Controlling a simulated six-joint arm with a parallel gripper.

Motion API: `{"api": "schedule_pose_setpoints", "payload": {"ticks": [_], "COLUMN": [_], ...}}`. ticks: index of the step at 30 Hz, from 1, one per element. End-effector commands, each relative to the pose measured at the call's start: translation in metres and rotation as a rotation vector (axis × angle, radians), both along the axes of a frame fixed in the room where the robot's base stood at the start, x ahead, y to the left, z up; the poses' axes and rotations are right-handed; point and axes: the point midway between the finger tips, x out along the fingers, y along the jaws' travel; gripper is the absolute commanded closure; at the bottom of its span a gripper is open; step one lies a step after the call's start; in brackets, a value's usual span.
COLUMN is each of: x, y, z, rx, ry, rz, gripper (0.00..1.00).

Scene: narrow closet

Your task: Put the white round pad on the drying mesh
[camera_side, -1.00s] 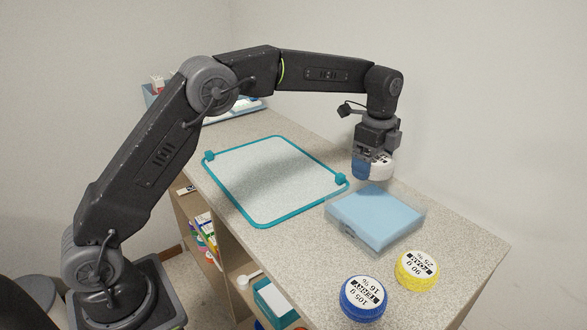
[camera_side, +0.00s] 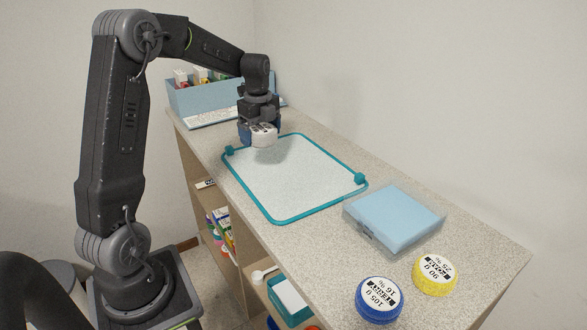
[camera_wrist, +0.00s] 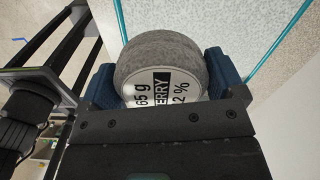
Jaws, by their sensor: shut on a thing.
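My gripper (camera_side: 259,135) is shut on the white round pad (camera_side: 264,138), near the far end of the drying mesh. In the wrist view, my gripper's blue fingers (camera_wrist: 164,82) press on both sides of the pad (camera_wrist: 160,58); part of its printed label shows. The drying mesh (camera_side: 295,178) is a pale sheet in a teal frame with teal corner blocks, lying on the counter. The pad appears to be held above the mesh's far-left part; the exact gap is hard to tell.
A light blue box (camera_side: 394,218) sits right of the mesh. A blue bin (camera_side: 205,95) and a white keyboard-like object (camera_side: 210,117) are at the back. A wall borders the counter's right side.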

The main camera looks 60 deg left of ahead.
Motion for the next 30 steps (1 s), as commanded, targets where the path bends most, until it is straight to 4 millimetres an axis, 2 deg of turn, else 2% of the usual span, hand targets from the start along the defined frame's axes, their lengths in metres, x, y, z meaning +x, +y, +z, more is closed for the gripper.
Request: {"api": "schedule_pose_setpoints", "payload": {"ticks": [9, 15, 22, 30], "x": [0.05, 0.075, 0.082, 0.081], "y": [-0.046, -0.068, -0.074, -0.074], "z": [-0.041, -0.06, -0.071, -0.105], "rx": [-0.001, -0.001, 0.0, -0.001], "ry": [0.003, 0.001, 0.0, 0.002], "rz": [-0.007, -0.003, 0.0, 0.0], "gripper": [0.35, 0.35, 0.35, 0.35]}}
